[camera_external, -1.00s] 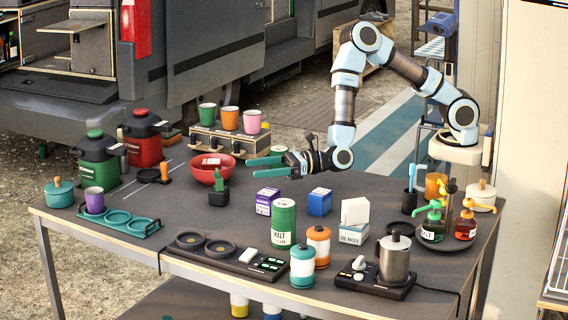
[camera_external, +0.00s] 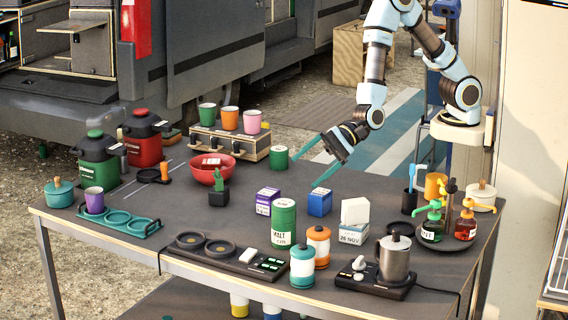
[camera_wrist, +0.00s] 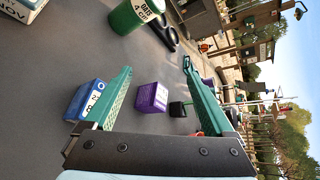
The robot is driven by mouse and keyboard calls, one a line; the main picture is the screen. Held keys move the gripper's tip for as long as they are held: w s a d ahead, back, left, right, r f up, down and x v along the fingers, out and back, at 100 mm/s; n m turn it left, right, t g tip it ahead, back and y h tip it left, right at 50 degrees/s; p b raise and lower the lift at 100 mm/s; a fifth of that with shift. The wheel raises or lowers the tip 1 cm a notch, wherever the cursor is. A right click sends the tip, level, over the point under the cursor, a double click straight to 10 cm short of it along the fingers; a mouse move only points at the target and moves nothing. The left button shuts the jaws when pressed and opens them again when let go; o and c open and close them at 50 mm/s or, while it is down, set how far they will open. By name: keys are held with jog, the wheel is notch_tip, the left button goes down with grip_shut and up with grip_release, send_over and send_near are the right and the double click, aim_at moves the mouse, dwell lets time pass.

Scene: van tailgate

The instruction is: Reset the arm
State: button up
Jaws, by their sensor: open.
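My gripper (camera_external: 312,166) is open and empty above the back of the dark table (camera_external: 330,265), with its two green fingers spread and pointing down and to the left. In the wrist view my gripper (camera_wrist: 158,85) shows its fingers wide apart with nothing held between them. A blue box (camera_external: 320,202) stands on the table just below one fingertip, and it also shows in the wrist view (camera_wrist: 84,100). A purple box (camera_external: 267,201) stands left of it and appears between the fingers in the wrist view (camera_wrist: 152,97).
A green tin (camera_external: 278,158), a red bowl (camera_external: 212,171) and a small cactus pot (camera_external: 219,194) stand behind and left. A tall green canister (camera_external: 284,223), orange and teal jars and a metal pot (camera_external: 394,258) stand in front. Pump bottles (camera_external: 431,226) stand at right.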

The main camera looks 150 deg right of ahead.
jog(key=s+a+r+n+g+y+p, duration=0.2)
jog(key=s+a+r+n+g+p, duration=0.15)
jog(key=s+a+n, duration=0.35)
jog(key=s+a+r+n+g+y+p, duration=0.2)
jog(key=s+a+r+n+p, duration=0.3)
jog(key=a+n, duration=0.4)
jog(key=s+a+r+n+g+y+p, duration=0.1)
jog(key=s+a+r+n+g+p, duration=0.15)
jog(key=s+n, duration=0.4)
jog(key=s+a+r+n+g+p, duration=0.25)
jog(key=s+r+n, duration=0.2)
jog(key=s, duration=0.35)
jog(key=shift+n, duration=0.6)
jog(key=f+b, duration=0.3)
jog(key=f, duration=0.1)
jog(key=shift+s+a+f, duration=0.1)
jog(key=shift+s+a, duration=0.15)
jog(key=shift+s, duration=0.1)
